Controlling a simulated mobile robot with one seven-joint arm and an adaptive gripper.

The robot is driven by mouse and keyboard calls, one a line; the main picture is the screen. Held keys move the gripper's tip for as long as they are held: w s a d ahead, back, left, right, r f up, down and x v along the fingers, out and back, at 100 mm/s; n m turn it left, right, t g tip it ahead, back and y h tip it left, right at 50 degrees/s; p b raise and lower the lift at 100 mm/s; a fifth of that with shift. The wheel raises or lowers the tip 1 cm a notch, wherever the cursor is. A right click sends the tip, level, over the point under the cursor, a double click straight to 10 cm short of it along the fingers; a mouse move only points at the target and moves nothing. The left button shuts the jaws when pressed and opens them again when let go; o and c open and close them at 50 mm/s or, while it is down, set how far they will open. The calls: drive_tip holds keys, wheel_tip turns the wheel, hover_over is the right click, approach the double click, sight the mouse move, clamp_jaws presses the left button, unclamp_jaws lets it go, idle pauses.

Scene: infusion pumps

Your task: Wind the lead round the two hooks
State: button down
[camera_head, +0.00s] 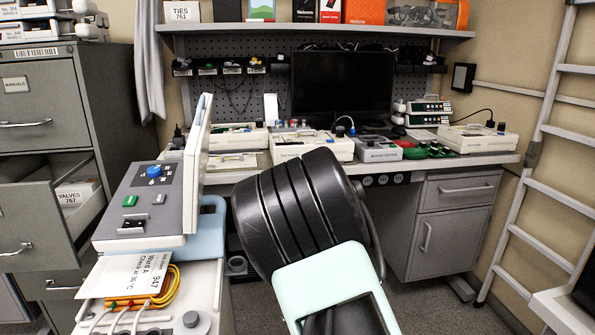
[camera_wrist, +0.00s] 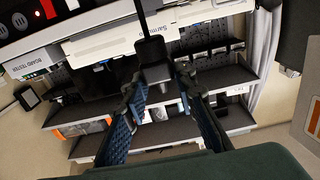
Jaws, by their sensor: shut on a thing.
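My gripper (camera_wrist: 158,82) shows in the wrist view, its two fingers closed on a black block (camera_wrist: 152,50) with a dark lead (camera_wrist: 144,16) running from it to the top edge. In the head view my gripper is hidden behind my own arm. A dark cord shows at the arm's right side there; I cannot tell whether it is the same lead. A grey and white device (camera_head: 150,200) with a blue knob stands at the left. I cannot make out the two hooks in either view.
A trolley top (camera_head: 205,295) holds an orange coiled cable (camera_head: 167,290) and a white card (camera_head: 128,277). The workbench (camera_head: 440,163) behind carries several white instruments and a dark monitor (camera_head: 340,84). An open drawer (camera_head: 75,210) juts out at left; a ladder (camera_head: 540,150) stands right.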

drive_tip(key=shift+s+r+p, duration=0.1)
drive_tip(key=shift+r+p, duration=0.95)
drive_tip(key=shift+r, duration=1.5)
